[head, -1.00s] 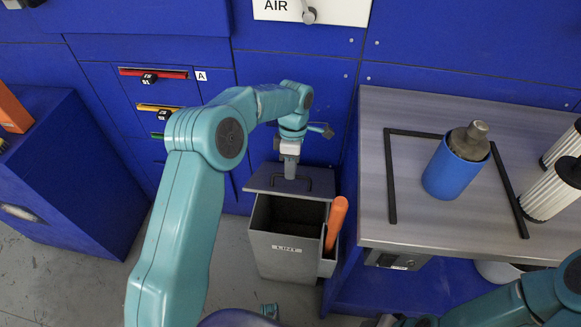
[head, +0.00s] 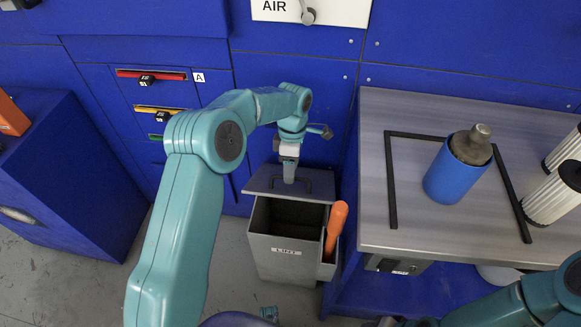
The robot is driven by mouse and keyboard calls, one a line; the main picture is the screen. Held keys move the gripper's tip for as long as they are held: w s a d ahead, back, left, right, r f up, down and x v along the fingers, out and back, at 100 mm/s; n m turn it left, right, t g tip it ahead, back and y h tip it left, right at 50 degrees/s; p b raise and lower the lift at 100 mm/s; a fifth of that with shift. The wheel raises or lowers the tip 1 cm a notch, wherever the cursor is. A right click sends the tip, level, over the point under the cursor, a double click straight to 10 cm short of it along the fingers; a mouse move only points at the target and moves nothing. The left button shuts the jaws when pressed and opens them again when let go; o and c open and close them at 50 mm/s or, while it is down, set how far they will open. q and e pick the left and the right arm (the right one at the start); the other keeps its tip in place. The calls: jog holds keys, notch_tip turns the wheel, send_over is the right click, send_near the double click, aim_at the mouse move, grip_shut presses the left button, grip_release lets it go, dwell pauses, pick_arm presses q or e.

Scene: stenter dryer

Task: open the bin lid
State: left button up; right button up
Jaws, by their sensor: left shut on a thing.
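The grey bin (head: 285,253) labelled LINT stands on the floor against the blue machine. Its lid (head: 262,182) is raised and tilted back at the rear of the bin, and the dark inside shows. My left gripper (head: 289,178) points down at the lid and is shut on the lid's handle (head: 312,184), a dark loop. The fingertips are small and partly merge with the handle.
An orange-handled tool (head: 336,225) stands in a side pocket of the bin. Right of it is a steel-topped bench (head: 450,235) with a blue cylinder (head: 452,178), a black frame (head: 391,190) and white filters (head: 552,195). A blue cabinet (head: 60,190) stands left; floor between is clear.

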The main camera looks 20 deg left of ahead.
pick_arm(q)
jog(key=shift+w+r, duration=0.1)
notch_tip(320, 180, up, 16)
jog(key=w+p, duration=0.3)
jog(key=p, duration=0.1)
jog(key=shift+a, duration=0.4)
jog(key=shift+c, duration=0.3)
